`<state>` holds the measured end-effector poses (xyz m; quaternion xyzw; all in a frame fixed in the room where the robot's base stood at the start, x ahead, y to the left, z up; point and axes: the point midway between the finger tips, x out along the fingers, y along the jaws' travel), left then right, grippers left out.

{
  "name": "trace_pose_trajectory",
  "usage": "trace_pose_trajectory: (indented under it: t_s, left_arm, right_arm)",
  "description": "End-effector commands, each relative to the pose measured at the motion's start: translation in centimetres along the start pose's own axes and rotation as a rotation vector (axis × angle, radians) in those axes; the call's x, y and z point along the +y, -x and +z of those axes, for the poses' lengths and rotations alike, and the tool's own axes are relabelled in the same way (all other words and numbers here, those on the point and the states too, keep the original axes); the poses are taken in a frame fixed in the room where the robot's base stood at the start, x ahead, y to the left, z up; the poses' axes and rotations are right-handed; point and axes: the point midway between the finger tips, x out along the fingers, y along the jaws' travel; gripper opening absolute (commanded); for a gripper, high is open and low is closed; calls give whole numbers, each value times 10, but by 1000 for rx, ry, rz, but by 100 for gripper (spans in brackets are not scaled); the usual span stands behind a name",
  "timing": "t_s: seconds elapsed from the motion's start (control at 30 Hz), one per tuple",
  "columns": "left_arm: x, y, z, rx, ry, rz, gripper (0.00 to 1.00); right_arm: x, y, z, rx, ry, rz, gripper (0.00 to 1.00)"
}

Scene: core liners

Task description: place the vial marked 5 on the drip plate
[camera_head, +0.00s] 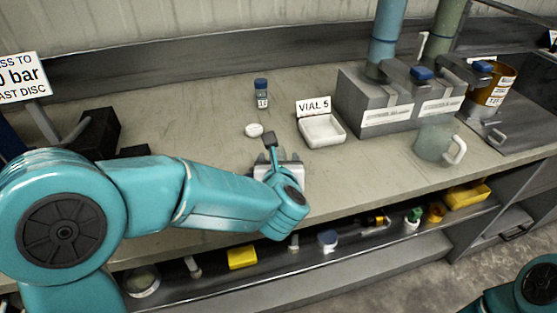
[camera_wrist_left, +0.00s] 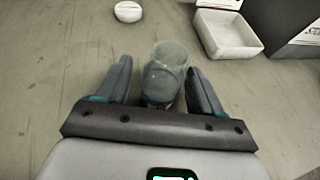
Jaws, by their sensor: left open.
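My left gripper (camera_head: 270,150) is open over the bench, in front of the small white disc. In the left wrist view, its two fingers (camera_wrist_left: 161,85) stand either side of a grey, translucent, round-topped object (camera_wrist_left: 164,72). I cannot tell whether they touch it, and no mark on it can be read. A small blue-capped vial (camera_head: 262,99) stands upright behind the disc, its label too small to read surely. A shallow white square tray (camera_head: 322,140) has a sign reading VIAL 5 (camera_head: 314,106) behind it; I cannot tell whether it is the drip plate. My right gripper is out of view.
The white disc (camera_head: 254,130) lies left of the tray. A grey block (camera_head: 385,120) with pipes and a clear mug (camera_head: 435,140) stand to the right. A dark box (camera_head: 98,135) is at left. Several items sit on the shelf (camera_head: 300,262) below. The back-left bench is clear.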

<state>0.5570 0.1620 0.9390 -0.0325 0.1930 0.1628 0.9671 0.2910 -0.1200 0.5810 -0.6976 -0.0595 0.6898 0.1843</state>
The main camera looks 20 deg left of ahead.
Motion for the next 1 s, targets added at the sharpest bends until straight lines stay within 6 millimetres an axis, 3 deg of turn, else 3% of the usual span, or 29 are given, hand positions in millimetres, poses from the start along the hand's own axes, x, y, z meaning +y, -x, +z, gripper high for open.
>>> trace_pose_trajectory:
  t_s: [0.1,0.37,0.53,0.6,0.87,1.0]
  left_arm:
    - [0,-13,0,1,0,0,67]
    - [0,-16,0,-1,-1,-2,67]
    - [0,-15,0,0,-1,-1,12]
    - [0,-15,0,-1,-1,-1,7]
    - [0,-14,2,-1,0,-1,6]
    - [0,-10,14,-4,1,-1,6]
  right_arm:
    - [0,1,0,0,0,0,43]
    - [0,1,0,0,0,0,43]
    - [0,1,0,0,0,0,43]
    - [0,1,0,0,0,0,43]
    - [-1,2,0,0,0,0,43]
    - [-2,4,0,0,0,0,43]
